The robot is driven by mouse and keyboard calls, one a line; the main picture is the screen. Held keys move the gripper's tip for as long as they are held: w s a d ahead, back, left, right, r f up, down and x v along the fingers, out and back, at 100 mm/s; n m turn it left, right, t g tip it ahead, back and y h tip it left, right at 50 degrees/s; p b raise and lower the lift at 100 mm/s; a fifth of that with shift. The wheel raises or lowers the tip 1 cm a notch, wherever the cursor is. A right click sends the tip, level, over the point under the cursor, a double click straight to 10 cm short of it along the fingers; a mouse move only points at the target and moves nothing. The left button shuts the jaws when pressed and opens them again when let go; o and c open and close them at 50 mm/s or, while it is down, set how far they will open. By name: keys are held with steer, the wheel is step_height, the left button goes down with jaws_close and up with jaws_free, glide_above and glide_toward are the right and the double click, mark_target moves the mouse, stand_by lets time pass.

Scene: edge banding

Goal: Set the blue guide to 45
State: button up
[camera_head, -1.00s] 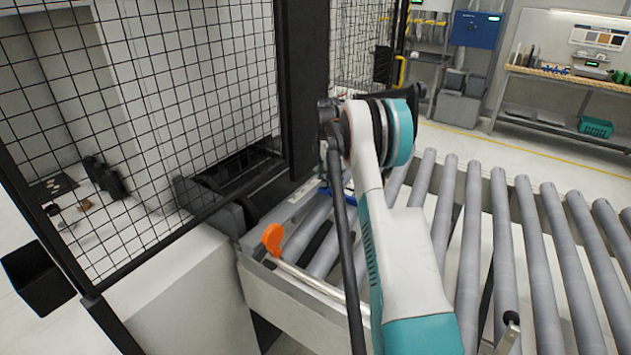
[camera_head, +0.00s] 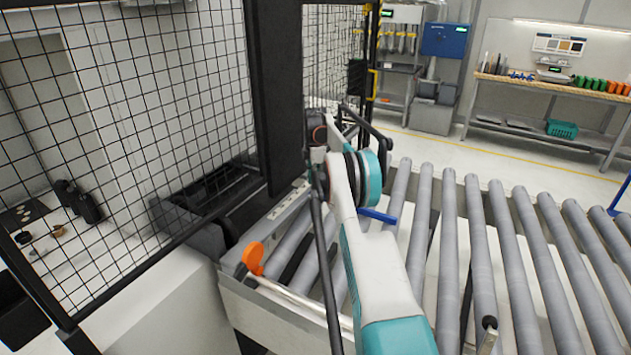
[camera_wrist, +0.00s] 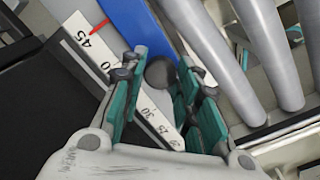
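The blue guide (camera_wrist: 137,22) is a long bar in the wrist view, running from the top edge down toward a dark round knob (camera_wrist: 160,72). Beside it lies a white scale (camera_wrist: 80,50) with black numbers; 45 shows at the upper left, 25 lower down. A red pointer mark (camera_wrist: 98,28) lies near the 45. My gripper (camera_wrist: 161,66) has its teal fingers apart, one on each side of the knob; firm contact does not show. In the head view part of the blue guide (camera_head: 378,215) shows right of my arm, which hides my gripper.
Grey rollers (camera_head: 480,250) fill the right side. An orange handle (camera_head: 253,257) stands on the frame near my arm. A black mesh fence (camera_head: 170,110) closes off the left. A workbench (camera_head: 560,90) and blue cabinet (camera_head: 446,40) stand at the back.

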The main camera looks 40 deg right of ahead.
steer(key=o, duration=0.3)
step_height(320, 180, up, 12)
stand_by(0.7)
stand_by(0.4)
